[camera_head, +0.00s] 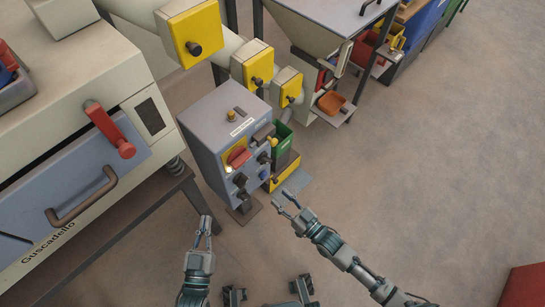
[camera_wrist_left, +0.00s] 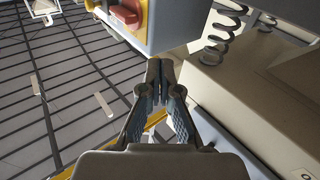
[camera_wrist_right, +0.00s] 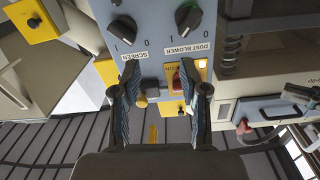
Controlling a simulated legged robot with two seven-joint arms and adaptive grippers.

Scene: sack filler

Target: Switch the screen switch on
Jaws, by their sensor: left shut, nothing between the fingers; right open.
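The grey-blue control box (camera_head: 210,125) stands left of centre in the head view, with a red rotary switch (camera_head: 237,156) and several black knobs on its front. In the right wrist view the screen switch (camera_wrist_right: 130,27), a black knob above an inverted SCREEN label, sits beside the dust blower knob (camera_wrist_right: 188,18). Its 1 and 0 marks show; I cannot tell which one it points to. My right gripper (camera_head: 287,198) is open and empty in front of the box, apart from the knobs. My left gripper (camera_head: 205,224) is shut and empty, low before the box.
A machine with a blue drawer (camera_head: 75,185) and red handle stands close on the left. Yellow boxes (camera_head: 192,35) on pipes are behind the control box.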

